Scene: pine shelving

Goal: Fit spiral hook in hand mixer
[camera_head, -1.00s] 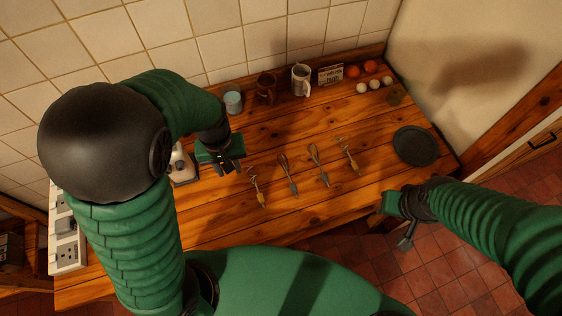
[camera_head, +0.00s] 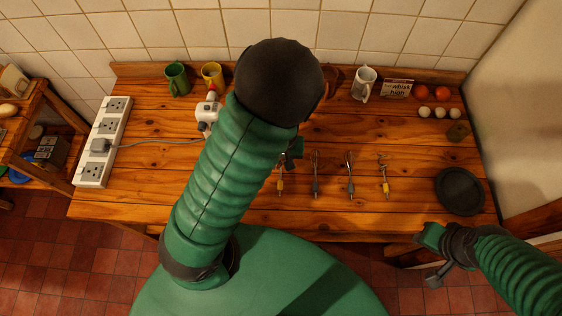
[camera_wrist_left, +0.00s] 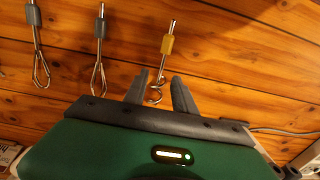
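In the wrist view a spiral hook (camera_wrist_left: 167,44) with a yellow collar lies on the wood, its coiled end between my left fingertips (camera_wrist_left: 160,80). The fingers are apart. In the head view my left gripper (camera_head: 294,150), partly hidden by my arm, is over the top end of this leftmost hook (camera_head: 280,184). A second yellow-collared tool (camera_head: 385,178) lies at the right of the row. The white hand mixer (camera_head: 207,112) stands left of my arm, with a cord. My right gripper (camera_head: 436,262) is at the table's front right edge; its fingers are unclear.
Two grey-collared whisks (camera_head: 315,176) (camera_head: 350,176) lie between the yellow-collared tools. A dark plate (camera_head: 460,191) is at the right. Mugs (camera_head: 364,83), a sign (camera_head: 397,88) and eggs (camera_head: 424,112) stand along the back. A power strip (camera_head: 103,140) is at the left edge.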

